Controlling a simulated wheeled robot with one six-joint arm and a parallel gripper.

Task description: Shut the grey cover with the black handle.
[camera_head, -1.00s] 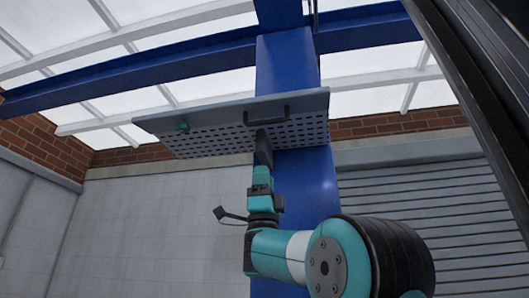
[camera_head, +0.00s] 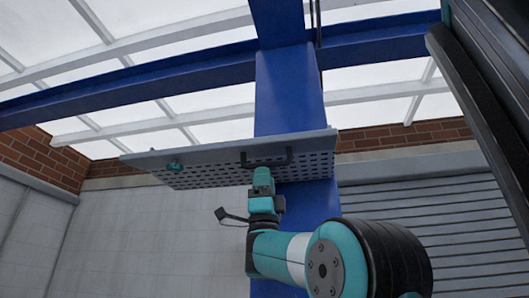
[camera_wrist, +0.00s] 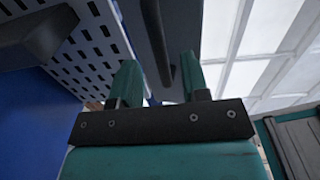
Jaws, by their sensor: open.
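The grey cover (camera_head: 215,153) hangs out from a blue column in the head view. Its perforated underside shows, tilted and seen at a shallow angle. My teal gripper (camera_head: 262,170) is just below the handle. In the wrist view my gripper (camera_wrist: 158,65) is open, its two fingers apart. The black handle (camera_wrist: 163,48) runs as a dark bar between the finger directions, beyond the tips; contact cannot be told. The cover's perforated face (camera_wrist: 92,45) shows at left there.
The blue column (camera_head: 290,95) stands behind the cover, with a blue beam (camera_head: 370,97) crossing it overhead. A small teal knob (camera_head: 174,166) sits at the cover's left. A grey shutter wall (camera_head: 425,215) is at right. Free room lies left, before the white wall (camera_head: 130,235).

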